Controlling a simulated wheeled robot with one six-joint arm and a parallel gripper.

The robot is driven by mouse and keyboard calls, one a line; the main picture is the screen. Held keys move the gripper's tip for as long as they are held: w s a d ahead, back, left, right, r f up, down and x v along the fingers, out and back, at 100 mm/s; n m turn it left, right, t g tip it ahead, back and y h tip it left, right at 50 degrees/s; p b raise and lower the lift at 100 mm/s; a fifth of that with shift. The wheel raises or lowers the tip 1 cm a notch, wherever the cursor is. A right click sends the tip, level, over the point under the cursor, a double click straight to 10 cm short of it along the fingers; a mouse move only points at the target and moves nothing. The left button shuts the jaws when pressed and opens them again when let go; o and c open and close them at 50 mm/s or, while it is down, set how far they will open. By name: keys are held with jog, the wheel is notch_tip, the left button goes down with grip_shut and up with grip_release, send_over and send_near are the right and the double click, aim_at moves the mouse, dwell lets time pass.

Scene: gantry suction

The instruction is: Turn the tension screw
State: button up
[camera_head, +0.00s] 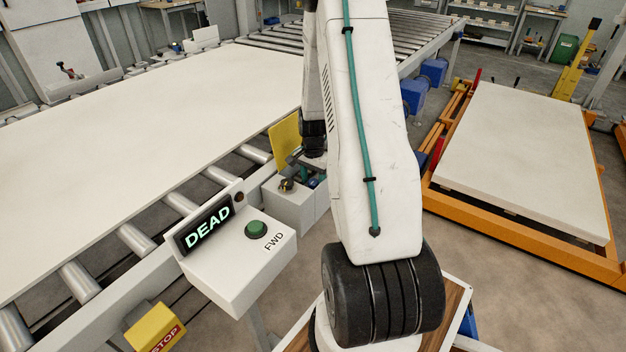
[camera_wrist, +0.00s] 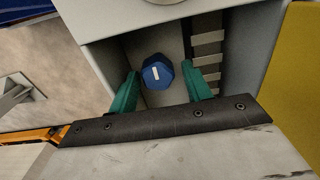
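The tension screw (camera_wrist: 158,74) has a blue hex head with a white mark and sits in a recess of a light grey housing in the wrist view. My gripper (camera_wrist: 160,71) is open, with one teal finger on each side of the screw head. Gaps show between the head and both fingers, and I cannot tell how far above it they are. A slotted metal strip (camera_wrist: 207,58) runs just right of the screw. In the head view my arm hides much of this spot, and the screw cannot be made out clearly.
The grey housing (camera_head: 292,207) stands beside the roller conveyor with a yellow plate (camera_head: 285,139) close by. A control box (camera_head: 240,262) with a "DEAD" display (camera_head: 208,228) and green FWD button (camera_head: 256,230) is nearby. A yellow STOP box (camera_head: 155,328) is lower left.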

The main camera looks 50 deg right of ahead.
aim_at(313, 181)
jog(key=shift+s, duration=0.15)
jog(key=shift+r, duration=4)
jog(key=shift+a, duration=0.1)
jog(key=s+a+r+n, duration=0.5)
jog(key=a+r, duration=0.3)
jog(key=a, duration=0.3)
jog(key=s+a+r+n+t, duration=0.1)
jog(key=s+a+r+n, duration=0.5)
jog(key=a, duration=0.5)
jog(key=s+a+r+n, duration=0.6)
jog(key=s+a+r, duration=0.2)
jog(key=a+r, duration=0.2)
jog(key=shift+s+a+r, duration=0.15)
jog(key=shift+a+r, duration=0.25)
jog(key=shift+a, duration=0.7)
